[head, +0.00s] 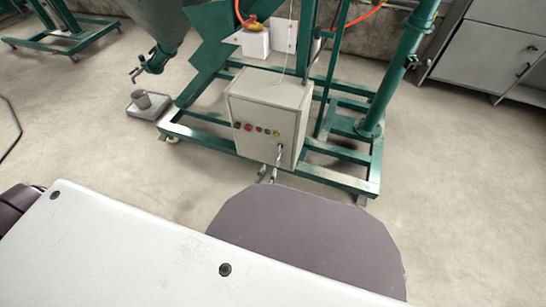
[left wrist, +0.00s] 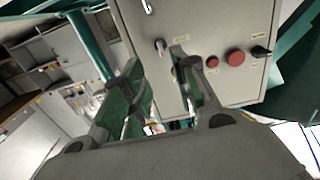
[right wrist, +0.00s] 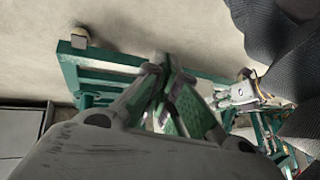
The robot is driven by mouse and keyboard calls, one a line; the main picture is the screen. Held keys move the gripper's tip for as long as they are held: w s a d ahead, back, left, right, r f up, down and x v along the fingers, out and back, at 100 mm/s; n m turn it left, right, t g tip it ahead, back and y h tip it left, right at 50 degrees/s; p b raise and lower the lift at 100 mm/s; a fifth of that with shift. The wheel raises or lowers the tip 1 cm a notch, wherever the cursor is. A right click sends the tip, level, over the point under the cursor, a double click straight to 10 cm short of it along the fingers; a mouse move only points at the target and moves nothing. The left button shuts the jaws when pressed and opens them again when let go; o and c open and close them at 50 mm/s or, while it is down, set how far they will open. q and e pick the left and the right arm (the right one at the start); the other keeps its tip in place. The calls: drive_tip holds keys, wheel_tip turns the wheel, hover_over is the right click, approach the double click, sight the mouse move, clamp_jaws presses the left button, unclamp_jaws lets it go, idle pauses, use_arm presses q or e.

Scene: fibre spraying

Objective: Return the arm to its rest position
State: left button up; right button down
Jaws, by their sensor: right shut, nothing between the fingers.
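My left gripper (head: 268,172) shows small in the head view, just past a dark rounded part of my arm, at the lower front of the grey control box (head: 263,112). In the left wrist view its green-padded fingers (left wrist: 155,62) are spread, with nothing seen between them. The control box (left wrist: 222,25) with its red buttons and dark knobs stands behind the fingers there. Whether the fingertips touch it I cannot tell. My right gripper (right wrist: 163,68) is shut and empty in the right wrist view, above the green frame and floor. I cannot make it out in the head view.
The green machine frame (head: 350,185) on wheels carries the control box. A grey cup (head: 141,100) stands on a small tray (head: 150,112) under the hopper at the left. Grey cabinets (head: 485,55) stand at the back right. The concrete floor at the right is clear.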

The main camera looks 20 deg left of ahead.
drive_tip(key=shift+f, duration=0.1)
